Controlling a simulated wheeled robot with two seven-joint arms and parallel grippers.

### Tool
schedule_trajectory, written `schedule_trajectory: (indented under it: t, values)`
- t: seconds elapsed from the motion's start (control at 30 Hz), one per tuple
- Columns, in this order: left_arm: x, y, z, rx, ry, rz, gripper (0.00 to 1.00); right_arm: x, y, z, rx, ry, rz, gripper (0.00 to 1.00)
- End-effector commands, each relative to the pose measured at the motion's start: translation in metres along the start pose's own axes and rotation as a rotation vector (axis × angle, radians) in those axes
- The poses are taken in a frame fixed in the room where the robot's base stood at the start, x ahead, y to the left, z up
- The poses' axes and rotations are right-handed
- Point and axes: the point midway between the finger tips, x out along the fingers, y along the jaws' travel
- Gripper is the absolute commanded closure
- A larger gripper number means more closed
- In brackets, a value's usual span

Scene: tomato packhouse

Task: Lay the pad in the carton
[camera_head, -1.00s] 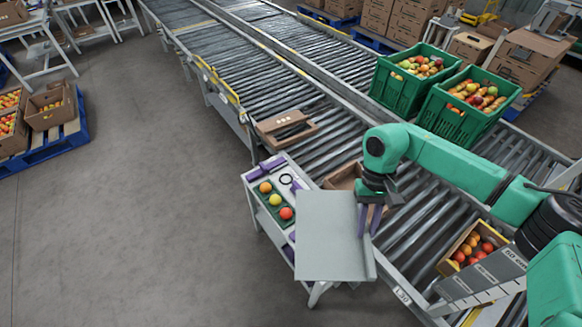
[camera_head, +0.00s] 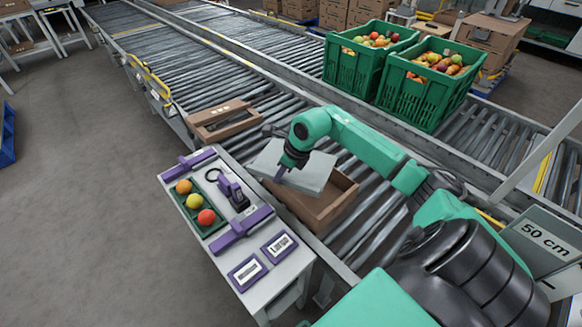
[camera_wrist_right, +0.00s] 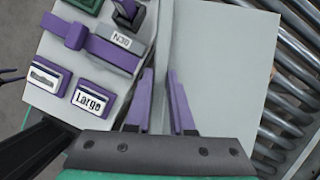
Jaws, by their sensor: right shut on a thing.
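The pad (camera_head: 314,174) is a pale grey flat sheet, held slightly tilted above the carton. My right gripper (camera_head: 283,172) is shut on the pad near its near left edge. In the right wrist view the pad (camera_wrist_right: 225,65) fills the middle and right, with the fingers (camera_wrist_right: 161,72) at its left part. The carton (camera_head: 338,213) is an open brown box on the roller conveyor, beside the side table. The pad covers its far left part, and its visible inside looks empty. My left gripper is not seen.
The side table (camera_head: 273,279) holds a green tray of fruit (camera_head: 194,201), purple tools and label blocks. Another brown carton (camera_head: 222,120) lies on the conveyor to the left. Two green crates of fruit (camera_head: 350,70) stand on the far conveyor. A "50 cm" sign (camera_head: 545,235) is at the right.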

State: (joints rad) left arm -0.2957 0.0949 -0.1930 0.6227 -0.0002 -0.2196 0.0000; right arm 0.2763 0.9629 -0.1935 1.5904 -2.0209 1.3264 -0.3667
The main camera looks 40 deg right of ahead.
Motion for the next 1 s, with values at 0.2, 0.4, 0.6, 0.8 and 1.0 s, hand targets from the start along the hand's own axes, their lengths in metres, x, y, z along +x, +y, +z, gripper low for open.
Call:
schedule_trajectory:
  t: [0.2,0.4,0.6,0.8,1.0]
  values:
    - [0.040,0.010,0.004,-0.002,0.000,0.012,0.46,0.023,-0.042,-0.025,0.352,0.001,-0.145,1.00]
    - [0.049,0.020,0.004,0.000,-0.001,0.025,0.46,0.033,-0.044,-0.031,0.375,0.002,-0.151,1.00]
    - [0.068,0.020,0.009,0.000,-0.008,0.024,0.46,0.057,-0.043,-0.041,0.373,0.002,-0.149,1.00]
    - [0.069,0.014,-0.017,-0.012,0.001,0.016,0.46,0.068,-0.043,-0.045,0.371,0.002,-0.151,1.00]
    - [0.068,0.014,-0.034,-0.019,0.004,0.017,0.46,0.075,-0.043,-0.048,0.371,0.003,-0.150,1.00]
